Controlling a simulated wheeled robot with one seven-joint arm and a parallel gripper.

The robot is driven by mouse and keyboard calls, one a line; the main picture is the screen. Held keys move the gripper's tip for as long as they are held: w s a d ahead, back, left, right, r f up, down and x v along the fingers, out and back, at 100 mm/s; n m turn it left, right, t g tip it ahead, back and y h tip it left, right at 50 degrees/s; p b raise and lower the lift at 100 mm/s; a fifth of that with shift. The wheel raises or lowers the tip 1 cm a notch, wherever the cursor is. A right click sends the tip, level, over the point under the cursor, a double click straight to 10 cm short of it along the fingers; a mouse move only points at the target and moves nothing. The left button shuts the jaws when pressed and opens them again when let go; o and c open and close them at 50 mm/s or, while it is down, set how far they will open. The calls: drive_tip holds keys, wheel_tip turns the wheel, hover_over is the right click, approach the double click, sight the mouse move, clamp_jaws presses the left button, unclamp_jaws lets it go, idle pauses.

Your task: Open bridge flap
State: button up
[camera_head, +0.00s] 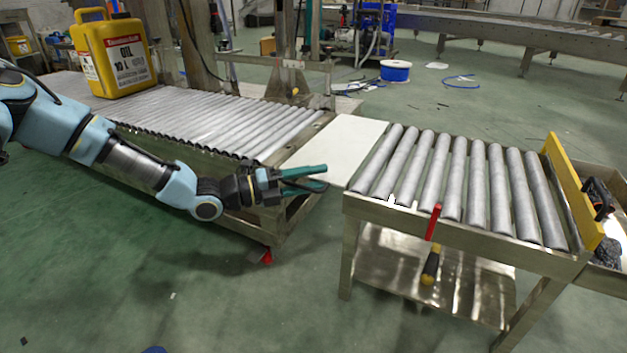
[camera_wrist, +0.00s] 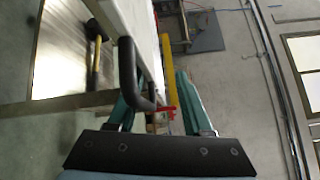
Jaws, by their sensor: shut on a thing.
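The bridge flap (camera_head: 342,145) is a pale flat plate. It lies level across the gap between the left and right roller conveyors. My gripper (camera_head: 322,177) is at the flap's near edge, with its teal fingers pointing right. In the wrist view my gripper (camera_wrist: 158,95) has a black bent handle (camera_wrist: 127,75) at its left finger, beside a white edge. The gripper is shut on this handle. The finger contact is partly hidden.
A yellow oil canister (camera_head: 115,55) stands on the left conveyor (camera_head: 215,118). The right conveyor (camera_head: 462,190) has a red lever (camera_head: 433,222) on its near side and a yellow end board (camera_head: 572,190). A yellow-handled tool (camera_head: 430,266) lies on the shelf below. Open floor lies in front.

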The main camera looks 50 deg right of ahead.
drive_tip(key=shift+o, duration=0.4)
drive_tip(key=shift+r, duration=0.1)
clamp_jaws()
drive_tip(key=shift+s+r, duration=0.1)
drive_tip(key=shift+s, duration=0.1)
idle(0.6)
